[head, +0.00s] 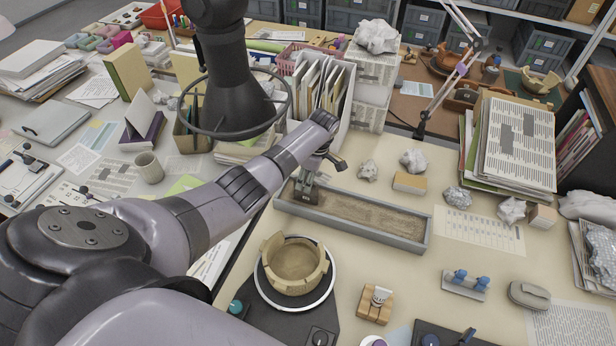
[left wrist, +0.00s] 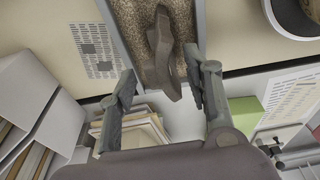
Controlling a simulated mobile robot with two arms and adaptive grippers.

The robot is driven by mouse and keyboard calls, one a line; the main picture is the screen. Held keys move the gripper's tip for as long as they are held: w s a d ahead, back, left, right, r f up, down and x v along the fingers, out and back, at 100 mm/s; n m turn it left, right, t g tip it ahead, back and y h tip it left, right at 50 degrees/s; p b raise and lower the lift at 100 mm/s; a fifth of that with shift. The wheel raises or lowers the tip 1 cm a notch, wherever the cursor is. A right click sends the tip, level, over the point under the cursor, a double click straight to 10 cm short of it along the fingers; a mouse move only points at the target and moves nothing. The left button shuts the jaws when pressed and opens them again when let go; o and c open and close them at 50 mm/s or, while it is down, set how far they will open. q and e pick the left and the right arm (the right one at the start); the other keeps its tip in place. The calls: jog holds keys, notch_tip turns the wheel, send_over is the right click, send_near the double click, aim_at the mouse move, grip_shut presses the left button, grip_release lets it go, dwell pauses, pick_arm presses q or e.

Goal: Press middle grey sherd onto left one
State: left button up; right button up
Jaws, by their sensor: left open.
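A long sand tray (head: 390,236) with grey walls stands on the table. In the left wrist view, brown-grey sherds (left wrist: 160,42) stand in a row at its sand, seemingly touching; their joints are hard to make out. The nearest piece (left wrist: 168,76) is tilted and lies between my fingers. My left gripper (head: 324,163) is over the tray's left end, partly hidden by my forearm. In the left wrist view, its open fingers (left wrist: 160,64) are on both sides of the nearest sherd with gaps. My right gripper does not show.
A partly rebuilt bowl (head: 294,265) sits on a round turntable in front of the tray. White files (head: 322,85) stand close behind my gripper. The table right of the tray has some free room.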

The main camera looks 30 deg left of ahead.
pick_arm(q)
notch_tip(320, 180, up, 12)
jog(key=d, duration=0.2)
jog(key=shift+w, duration=0.25)
jog(key=shift+s+f, duration=0.1)
jog(key=shift+f, duration=0.1)
dwell(0.4)
